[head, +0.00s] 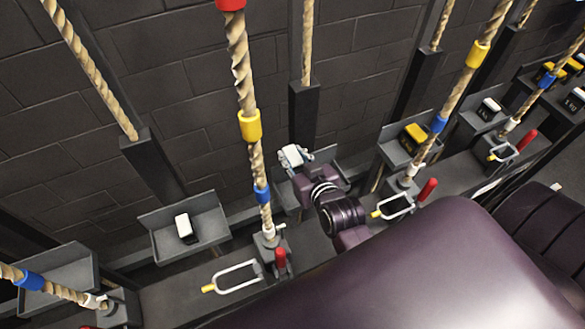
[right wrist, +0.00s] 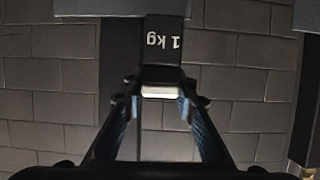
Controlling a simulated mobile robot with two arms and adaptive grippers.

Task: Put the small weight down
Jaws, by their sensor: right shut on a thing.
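The small weight is a dark block marked "1 kg" (right wrist: 162,42), and the label is upside down in the right wrist view. My right gripper (right wrist: 160,92) is shut on it, with blue-padded fingers on either side of a pale end piece. In the head view my right gripper (head: 293,157) is beside the wall, in front of a grey tray (head: 328,158). The gripper mostly hides the weight there, and I cannot tell whether the weight touches the tray. My left gripper is not in view.
A white-topped weight (head: 183,228) sits on the tray at left. A yellow-topped weight (head: 413,137) sits on a tray to the right. Thick ropes (head: 241,75) hang close by, with red levers (head: 281,258) and metal loops (head: 238,277) below. A dark block wall (head: 210,60) stands behind.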

